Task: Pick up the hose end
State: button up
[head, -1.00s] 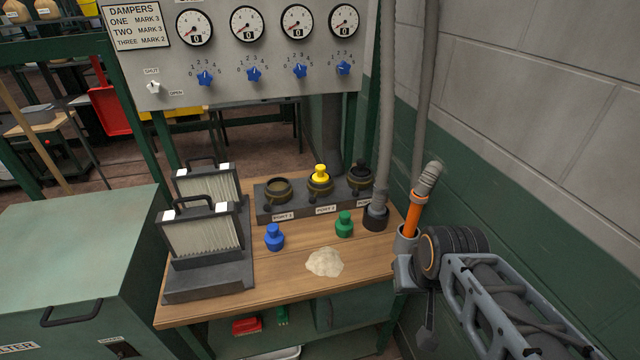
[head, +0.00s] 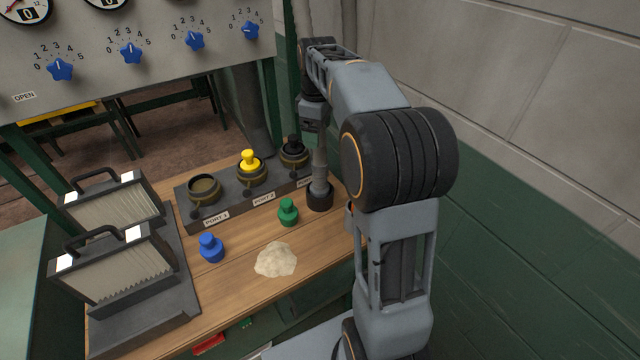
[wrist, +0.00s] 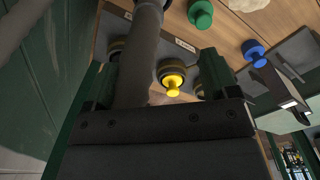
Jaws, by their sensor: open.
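The grey hose (head: 320,166) stands by the wall, its end in a black cuff (head: 320,196) at the bench's back right. In the wrist view the hose (wrist: 139,62) runs between the two fingers of my gripper (wrist: 155,75), closer to the left one. The fingers are apart, and I see no grip on the hose. In the head view my gripper (head: 313,116) is at the hose above the cuff, its fingers mostly hidden by my arm. The cuff is largely cut off at the top of the wrist view.
The port block (head: 222,211) with a yellow plug (head: 249,160) stands left of the hose. A green plug (head: 288,212), a blue plug (head: 211,248) and a pale powder heap (head: 275,260) are on the bench. Filter panels (head: 115,262) stand at left; a wall (head: 540,90) is at right.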

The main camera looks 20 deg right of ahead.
aim_at(320, 162)
jog(key=shift+n, duration=0.6)
jog(key=f, duration=0.2)
jog(key=w+d+f, duration=0.1)
jog(key=f, duration=0.4)
jog(key=shift+w+d+f, duration=0.3)
jog(key=shift+w+f, duration=0.05)
jog(key=shift+f, duration=0.05)
jog(key=shift+s+f, duration=0.1)
jog(key=shift+f, duration=3.15)
jog(key=shift+c, duration=0.3)
jog(key=c, duration=1.2)
jog(key=shift+c, duration=0.2)
jog(key=shift+r, duration=0.2)
